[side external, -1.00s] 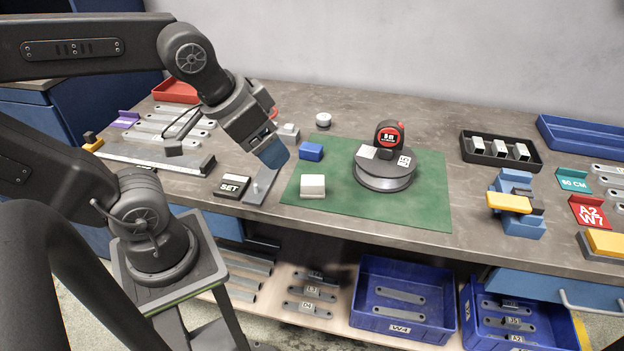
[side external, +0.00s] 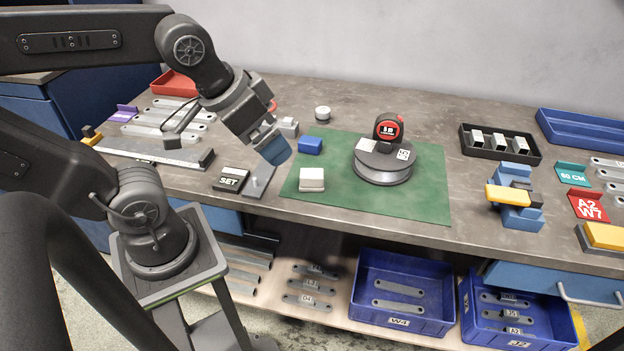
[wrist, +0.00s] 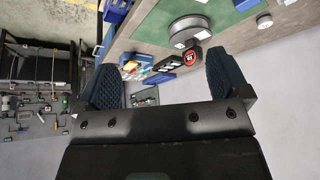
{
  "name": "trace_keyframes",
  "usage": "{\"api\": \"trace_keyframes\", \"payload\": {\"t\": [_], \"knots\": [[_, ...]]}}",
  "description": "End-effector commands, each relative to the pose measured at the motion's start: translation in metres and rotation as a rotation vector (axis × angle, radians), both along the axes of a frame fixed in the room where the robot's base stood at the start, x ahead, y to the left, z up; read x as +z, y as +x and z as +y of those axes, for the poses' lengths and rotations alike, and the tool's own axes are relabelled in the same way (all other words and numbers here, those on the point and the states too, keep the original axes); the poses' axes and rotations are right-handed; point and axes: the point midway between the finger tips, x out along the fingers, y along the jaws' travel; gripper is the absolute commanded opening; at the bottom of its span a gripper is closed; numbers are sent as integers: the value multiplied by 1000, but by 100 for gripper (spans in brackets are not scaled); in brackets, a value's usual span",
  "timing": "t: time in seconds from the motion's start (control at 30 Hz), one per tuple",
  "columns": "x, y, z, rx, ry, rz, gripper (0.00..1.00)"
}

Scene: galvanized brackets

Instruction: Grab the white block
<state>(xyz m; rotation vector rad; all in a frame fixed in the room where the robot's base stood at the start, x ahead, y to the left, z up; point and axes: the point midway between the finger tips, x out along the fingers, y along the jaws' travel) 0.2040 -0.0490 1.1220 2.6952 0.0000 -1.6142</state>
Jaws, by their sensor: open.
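The white block (side external: 312,179) sits on the front left part of the green mat (side external: 425,202), left of the grey disc. My gripper (side external: 277,152) is above the bench near the mat's left edge, up and to the left of the white block and apart from it. In the wrist view my gripper (wrist: 163,85) shows two dark blue pads spread wide with nothing between them. I do not make out the white block in the wrist view.
A blue block (side external: 311,145) lies behind the white block. A grey disc (side external: 383,165) with a tape measure (side external: 388,128) on it stands to the right. A SET block (side external: 231,180) and a grey plate (side external: 259,181) lie left of the mat. The mat's front right is clear.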

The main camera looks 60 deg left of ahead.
Motion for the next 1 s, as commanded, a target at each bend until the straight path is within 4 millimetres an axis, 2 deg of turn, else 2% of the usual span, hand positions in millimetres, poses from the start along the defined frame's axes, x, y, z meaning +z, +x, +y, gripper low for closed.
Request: {"api": "trace_keyframes", "payload": {"t": [0.2, 0.37, 0.7, 0.8, 1.0], "knots": [[-1, 3, 1, 19, -2, 7, 94], [-13, 24, 11, 187, -19, 60, 94], [-76, 98, 47, 784, -38, 120, 94], [-93, 111, 53, 898, -41, 110, 94], [-111, 123, 59, 1000, -46, 93, 94]]}}
